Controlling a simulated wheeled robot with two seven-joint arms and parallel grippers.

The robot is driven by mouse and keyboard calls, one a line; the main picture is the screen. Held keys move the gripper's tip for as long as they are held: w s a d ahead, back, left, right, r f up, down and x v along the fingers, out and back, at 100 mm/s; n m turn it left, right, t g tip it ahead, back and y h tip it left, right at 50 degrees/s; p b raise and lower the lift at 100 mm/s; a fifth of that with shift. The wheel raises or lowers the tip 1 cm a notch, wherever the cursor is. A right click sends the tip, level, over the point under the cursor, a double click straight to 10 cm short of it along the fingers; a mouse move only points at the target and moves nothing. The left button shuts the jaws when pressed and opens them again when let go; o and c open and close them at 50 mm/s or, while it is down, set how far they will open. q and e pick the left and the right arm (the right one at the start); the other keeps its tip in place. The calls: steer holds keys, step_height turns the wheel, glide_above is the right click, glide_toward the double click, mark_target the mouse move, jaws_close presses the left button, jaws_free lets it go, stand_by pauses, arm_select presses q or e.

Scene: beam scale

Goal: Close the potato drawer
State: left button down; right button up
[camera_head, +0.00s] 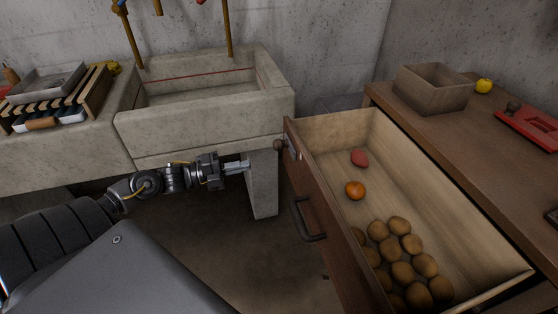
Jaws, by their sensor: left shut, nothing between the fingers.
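The potato drawer (445,208) is a wooden drawer pulled out from the brown cabinet at the right. Its front panel (321,228) faces left and carries a dark curved handle (309,222). My left gripper (246,166) is shut and empty. It appears to the left of the drawer front, in front of the sink's stone leg, apart from the handle. My right gripper is not in view.
A stone sink (205,120) stands behind my left gripper, with a stone leg (262,184) below it. A wooden rack (58,100) sits on the left ledge.

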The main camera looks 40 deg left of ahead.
mark_target(289, 157)
arm_select(q)
steer(key=x, duration=1.1)
steer(key=shift+w+d, duration=0.1)
steer(key=shift+w, duration=0.15)
